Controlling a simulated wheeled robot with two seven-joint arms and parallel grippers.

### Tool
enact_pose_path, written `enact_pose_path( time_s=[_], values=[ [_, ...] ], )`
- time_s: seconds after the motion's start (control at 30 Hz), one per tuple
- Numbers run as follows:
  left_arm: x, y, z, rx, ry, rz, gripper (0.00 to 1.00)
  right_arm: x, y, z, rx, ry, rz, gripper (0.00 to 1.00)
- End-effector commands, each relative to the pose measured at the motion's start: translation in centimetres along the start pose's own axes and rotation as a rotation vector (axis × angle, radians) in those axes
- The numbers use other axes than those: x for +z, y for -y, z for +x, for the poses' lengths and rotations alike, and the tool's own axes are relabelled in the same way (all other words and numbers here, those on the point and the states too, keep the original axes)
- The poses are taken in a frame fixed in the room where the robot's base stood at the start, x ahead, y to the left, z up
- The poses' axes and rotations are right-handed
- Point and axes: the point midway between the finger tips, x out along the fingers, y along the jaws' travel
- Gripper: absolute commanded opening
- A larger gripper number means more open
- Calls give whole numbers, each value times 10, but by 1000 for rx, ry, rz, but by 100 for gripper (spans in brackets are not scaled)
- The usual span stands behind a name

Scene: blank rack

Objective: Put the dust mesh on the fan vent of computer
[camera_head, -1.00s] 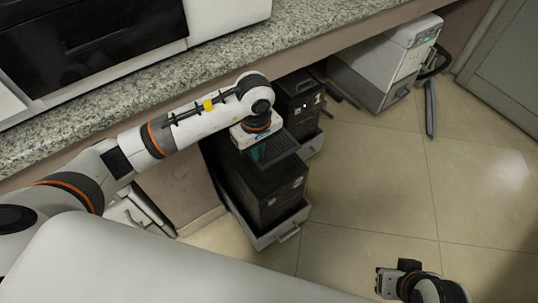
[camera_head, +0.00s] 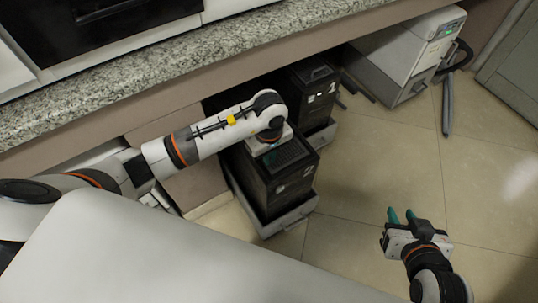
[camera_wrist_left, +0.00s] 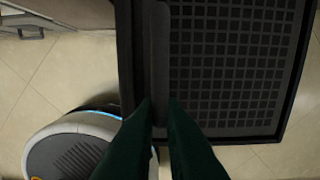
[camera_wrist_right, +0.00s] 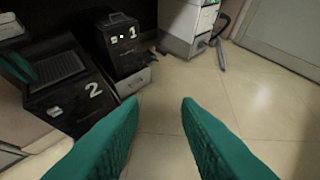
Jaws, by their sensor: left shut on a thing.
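The dust mesh is a dark grid panel (camera_head: 288,155) with a raised bar, at the top of the black computer marked 2 (camera_head: 272,192). In the left wrist view the bar (camera_wrist_left: 160,50) lies between my left fingertips and the grid (camera_wrist_left: 235,60) lies to the right. My left gripper (camera_wrist_left: 160,105) is shut on the mesh. The mesh looks flat over the computer's top (camera_wrist_right: 58,68); I cannot tell if it is seated, and the vent is hidden. My right gripper (camera_head: 401,216) is open and empty above the floor, right of the computer.
A second black computer marked 1 (camera_head: 316,97) stands behind. Computer 2 stands in a grey tray (camera_head: 285,222). The granite counter (camera_head: 190,62) overhangs behind my left arm. A white machine (camera_head: 415,45) with a hose stands at the back right. The tiled floor at right is clear.

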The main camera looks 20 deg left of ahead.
Motion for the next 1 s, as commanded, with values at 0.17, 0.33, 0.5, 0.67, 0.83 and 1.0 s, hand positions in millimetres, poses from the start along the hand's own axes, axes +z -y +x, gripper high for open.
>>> enact_pose_path(
  time_s=[0.17, 0.33, 0.5, 0.67, 0.83, 1.0],
  values=[
    [0, 0, 1, 0, 0, 0, 0, 3, 0, 1, 1, 18, 0, 30],
    [0, 0, 2, 0, 0, 0, 0, 7, -1, 2, 2, 45, 0, 30],
    [0, 0, 2, 0, -1, 0, 30, 8, -1, 2, 2, 49, -1, 30],
    [0, 0, 2, 0, 0, 0, 30, 8, -1, 2, 2, 47, -1, 30],
    [0, 0, 1, 0, 0, 0, 30, 7, -1, 1, 2, 39, 0, 30],
    [1, 1, -15, -3, 2, -1, 30, -12, 2, -5, -3, -79, 1, 30]
  ],
)
